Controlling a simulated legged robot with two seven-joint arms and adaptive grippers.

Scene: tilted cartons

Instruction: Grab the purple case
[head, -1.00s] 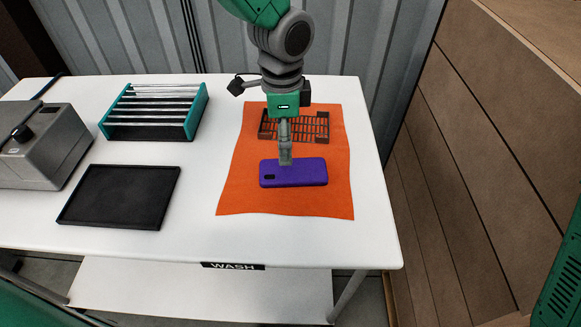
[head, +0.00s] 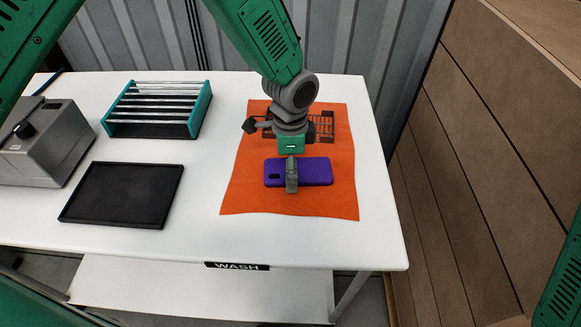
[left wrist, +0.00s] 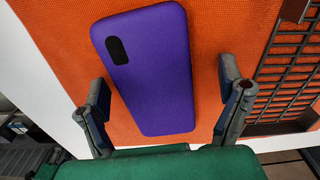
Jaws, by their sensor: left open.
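The purple case (head: 318,172) lies flat on an orange cloth (head: 245,190), its long side running left to right in the head view. It has a dark oval camera cutout near one end. My left gripper (head: 291,182) is over the case's middle, pointing down, and hides part of it. In the left wrist view the case (left wrist: 150,70) shows between the two spread fingers of the left gripper (left wrist: 155,92), with a gap on each side. The fingers' height above the cloth is hard to tell. My right gripper is not in view.
A dark grid rack (head: 325,126) lies on the cloth behind the case, partly hidden by my arm. A black tray (head: 120,195), a teal-sided rack (head: 155,110) and a grey machine (head: 50,140) stand to the left on the white table (head: 200,240). Wooden crates (head: 480,150) rise at the right.

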